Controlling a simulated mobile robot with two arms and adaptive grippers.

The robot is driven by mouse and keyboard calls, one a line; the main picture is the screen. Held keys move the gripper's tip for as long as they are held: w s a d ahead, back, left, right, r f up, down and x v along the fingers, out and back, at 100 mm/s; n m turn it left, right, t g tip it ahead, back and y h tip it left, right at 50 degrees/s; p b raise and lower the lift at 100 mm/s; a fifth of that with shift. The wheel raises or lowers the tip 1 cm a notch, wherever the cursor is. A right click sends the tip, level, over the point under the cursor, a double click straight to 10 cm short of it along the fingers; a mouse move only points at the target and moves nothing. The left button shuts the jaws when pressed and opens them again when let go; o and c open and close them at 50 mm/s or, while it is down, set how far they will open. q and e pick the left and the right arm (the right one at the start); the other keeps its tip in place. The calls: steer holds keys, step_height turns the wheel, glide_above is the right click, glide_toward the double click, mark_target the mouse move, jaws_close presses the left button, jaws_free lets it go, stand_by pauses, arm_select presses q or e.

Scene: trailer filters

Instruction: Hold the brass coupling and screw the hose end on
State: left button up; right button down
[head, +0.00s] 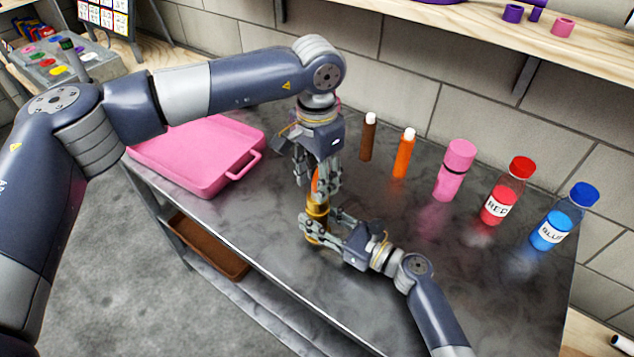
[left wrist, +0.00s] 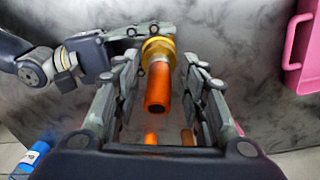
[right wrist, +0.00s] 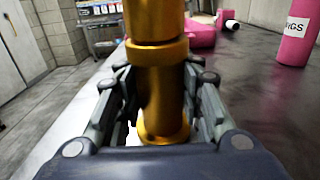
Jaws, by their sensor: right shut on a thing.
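The brass coupling (head: 316,211) stands upright above the grey table, with my right gripper (head: 325,223) shut around it. In the right wrist view the brass body (right wrist: 160,90) fills the space between the fingers. The orange hose end (head: 316,182) stands in the top of the coupling. In the left wrist view the hose end (left wrist: 158,88) runs into the brass ring (left wrist: 158,50). My left gripper (head: 319,188) points down from above, its fingers on either side of the hose end. Gaps show between fingers and hose, so it is open. How deep the hose end sits is hidden.
A pink case (head: 195,155) lies left on the table. A brown tube (head: 368,138), an orange tube (head: 404,155), a pink bottle (head: 455,170), a red bottle (head: 508,192) and a blue bottle (head: 563,217) stand along the back. The table's front edge is close to the grippers.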

arm_select(q)
step_height(320, 180, up, 2)
steer(key=shift+r, duration=0.2)
